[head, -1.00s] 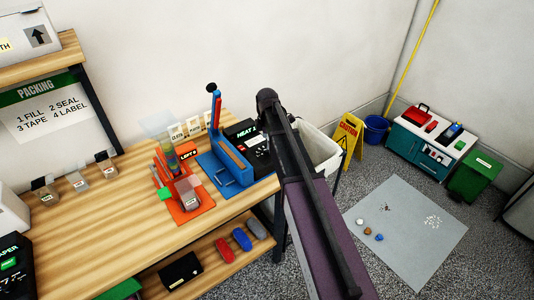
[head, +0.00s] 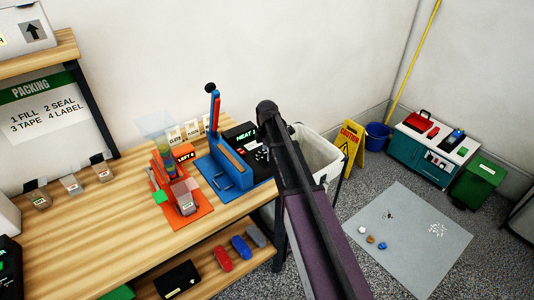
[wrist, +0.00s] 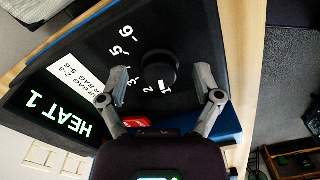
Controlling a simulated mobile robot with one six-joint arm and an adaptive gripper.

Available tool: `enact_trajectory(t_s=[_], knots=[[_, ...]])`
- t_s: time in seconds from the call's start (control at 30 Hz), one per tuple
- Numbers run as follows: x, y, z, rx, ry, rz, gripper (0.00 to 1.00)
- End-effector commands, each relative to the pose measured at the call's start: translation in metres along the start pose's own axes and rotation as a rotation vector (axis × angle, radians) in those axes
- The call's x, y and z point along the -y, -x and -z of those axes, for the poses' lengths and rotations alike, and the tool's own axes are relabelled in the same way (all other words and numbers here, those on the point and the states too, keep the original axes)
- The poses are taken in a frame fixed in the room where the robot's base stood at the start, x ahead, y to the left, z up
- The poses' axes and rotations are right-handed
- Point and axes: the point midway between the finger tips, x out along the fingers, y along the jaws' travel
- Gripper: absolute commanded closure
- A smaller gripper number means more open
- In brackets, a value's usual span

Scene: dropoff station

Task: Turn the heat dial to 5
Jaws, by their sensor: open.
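The heat dial (wrist: 160,66) is a round black knob on a black panel in the wrist view. Its white mark points at the 1. Printed numbers run around it; 5 and 6 show at upper left, while 4 is covered by a finger. The display (wrist: 58,113) reads HEAT 1. My gripper (wrist: 161,75) is open, with one finger on each side of the dial; I cannot tell whether either touches it. In the head view the heat panel (head: 240,132) sits beside the blue sealer (head: 222,170); my arm hides the dial and gripper there.
An orange device (head: 180,195) stands left of the sealer on the wooden bench (head: 110,225). A white bin (head: 318,152) and yellow caution sign (head: 350,142) stand to the right. In the wrist view a red object (wrist: 137,122) lies close below the dial.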

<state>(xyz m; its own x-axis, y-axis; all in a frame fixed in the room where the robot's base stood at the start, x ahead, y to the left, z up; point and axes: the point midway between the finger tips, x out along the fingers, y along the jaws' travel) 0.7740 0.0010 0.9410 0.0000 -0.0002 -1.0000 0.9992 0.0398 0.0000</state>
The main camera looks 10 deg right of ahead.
Motion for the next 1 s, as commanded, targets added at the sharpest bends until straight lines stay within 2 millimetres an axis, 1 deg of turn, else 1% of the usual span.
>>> enact_trajectory(t_s=[0.07,0.1,0.17,0.2,0.27,0.3,0.33,0.37,0.4,0.77,1.0], knots=[[0.0,0.0001,0.0,0.0,0.0,0.0,0.17],[0.0,0.0001,0.0,0.0,0.0,0.0,0.2],[0.0,0.0001,0.0,0.0,0.0,0.0,0.38],[0.0,0.0001,0.0,0.0,0.0,0.0,0.5],[0.0,0.0001,0.0,0.0,0.0,0.0,0.67],[0.0,0.0001,0.0,0.0,0.0,0.0,0.79],[0.0,0.0001,0.0,0.0,0.0,0.0,0.88],[0.0001,0.0001,0.0,0.0,0.0,0.0,0.97],[0.0001,0.0001,0.0,0.0,0.0,0.0,1.0],[0.0005,-0.0001,0.0,0.0,-0.029,0.001,1.0],[0.0008,-0.0002,0.0,0.0,-0.13,0.002,1.0]])
